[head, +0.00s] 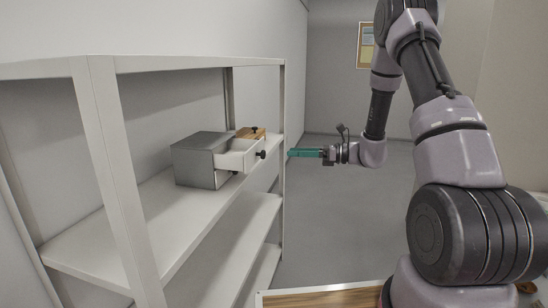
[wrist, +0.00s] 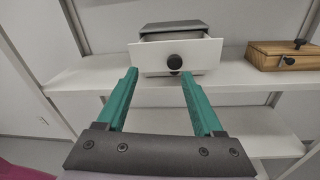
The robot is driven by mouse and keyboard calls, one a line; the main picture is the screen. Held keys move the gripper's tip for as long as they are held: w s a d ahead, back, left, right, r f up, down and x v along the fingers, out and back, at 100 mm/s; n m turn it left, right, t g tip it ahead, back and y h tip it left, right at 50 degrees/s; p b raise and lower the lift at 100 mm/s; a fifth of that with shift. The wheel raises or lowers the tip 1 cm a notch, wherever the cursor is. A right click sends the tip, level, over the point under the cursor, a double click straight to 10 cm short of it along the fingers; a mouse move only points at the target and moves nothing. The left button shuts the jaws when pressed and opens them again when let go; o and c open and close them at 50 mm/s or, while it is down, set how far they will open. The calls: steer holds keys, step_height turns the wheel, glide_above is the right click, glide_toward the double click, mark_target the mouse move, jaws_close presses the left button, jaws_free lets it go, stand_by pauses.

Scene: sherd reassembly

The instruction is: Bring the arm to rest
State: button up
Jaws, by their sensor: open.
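My gripper (head: 291,153) has long teal fingers and points left toward the shelf, held in the air to the right of it. In the wrist view my gripper (wrist: 155,73) is open, with nothing between its fingers. Beyond the fingertips is a white drawer (wrist: 176,57) with a dark round knob (wrist: 174,62). The drawer is pulled partly out of a grey box (head: 196,160) on the shelf. In the head view there is a visible gap between the fingertips and the knob (head: 262,154).
A white shelf unit (head: 104,140) stands at the left, its upright posts near the gripper. A wooden box (wrist: 285,55) with dark knobs sits beside the grey box. A wooden surface (head: 325,299) shows at the bottom. The grey floor (head: 330,220) under my arm is clear.

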steer(key=s+r+n+g+h, duration=0.55)
steer(key=s+r+n, duration=0.65)
steer(key=s, duration=0.4)
steer(key=s+d+r+n+t+h, duration=0.7)
steer(key=s+d+r+t+h, duration=0.1)
steer(key=s+d+r+h, duration=0.1)
steer(key=s+d, duration=0.1)
steer(key=s, duration=0.1)
steer(key=shift+s, duration=0.35)
